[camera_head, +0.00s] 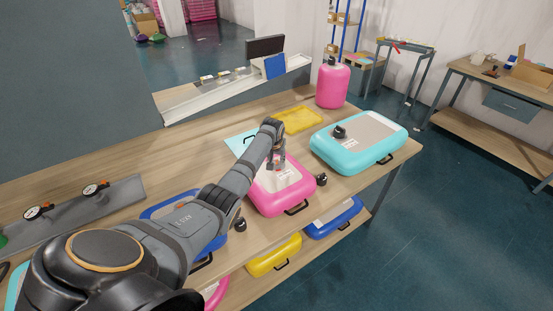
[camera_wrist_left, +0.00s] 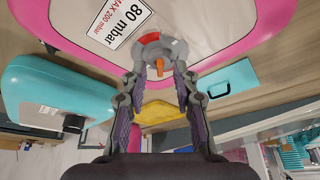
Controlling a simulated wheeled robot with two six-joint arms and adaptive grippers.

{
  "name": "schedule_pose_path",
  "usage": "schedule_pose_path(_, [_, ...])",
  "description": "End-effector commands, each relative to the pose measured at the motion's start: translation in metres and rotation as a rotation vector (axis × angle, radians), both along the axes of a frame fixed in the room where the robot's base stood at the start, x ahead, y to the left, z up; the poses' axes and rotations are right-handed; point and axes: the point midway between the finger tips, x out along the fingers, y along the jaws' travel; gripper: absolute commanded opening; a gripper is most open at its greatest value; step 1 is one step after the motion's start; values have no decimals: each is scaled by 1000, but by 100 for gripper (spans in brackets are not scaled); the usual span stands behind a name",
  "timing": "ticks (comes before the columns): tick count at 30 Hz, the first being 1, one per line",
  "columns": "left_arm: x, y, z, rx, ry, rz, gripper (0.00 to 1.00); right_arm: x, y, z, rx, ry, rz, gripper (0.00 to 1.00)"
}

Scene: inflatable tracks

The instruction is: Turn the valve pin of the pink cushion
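The pink cushion (camera_head: 272,206) lies on the wooden table in the head view, with a pale top and a black handle at its front edge. In the left wrist view its pink rim (camera_wrist_left: 237,28) and an "80 mbar" label show. The valve is a grey disc with a red mark, and its orange valve pin (camera_wrist_left: 160,67) stands at its middle. My left gripper (camera_head: 277,163) is over the cushion. In the left wrist view its fingers (camera_wrist_left: 158,78) are open, one on each side of the pin, with nothing between them gripped. My right gripper is not in view.
A turquoise cushion (camera_head: 326,155) lies to the right and a blue cushion (camera_head: 166,213) to the left, partly behind my arm. A black cap (camera_head: 321,179) sits beside the pink cushion. A pink canister (camera_head: 332,88) stands at the back. Yellow and blue cushions lie on a lower shelf.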

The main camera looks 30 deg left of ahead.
Motion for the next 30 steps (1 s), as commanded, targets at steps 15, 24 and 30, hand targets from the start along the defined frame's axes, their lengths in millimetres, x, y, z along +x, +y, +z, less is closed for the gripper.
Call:
schedule_pose_path(15, [1, 0, -2, 1, -1, -1, 0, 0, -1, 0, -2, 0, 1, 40])
schedule_pose_path(24, [1, 0, -2, 0, 0, -3, 0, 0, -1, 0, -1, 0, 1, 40])
schedule_pose_path(30, [0, 1, -1, 0, 0, -51, 0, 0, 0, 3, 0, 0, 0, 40])
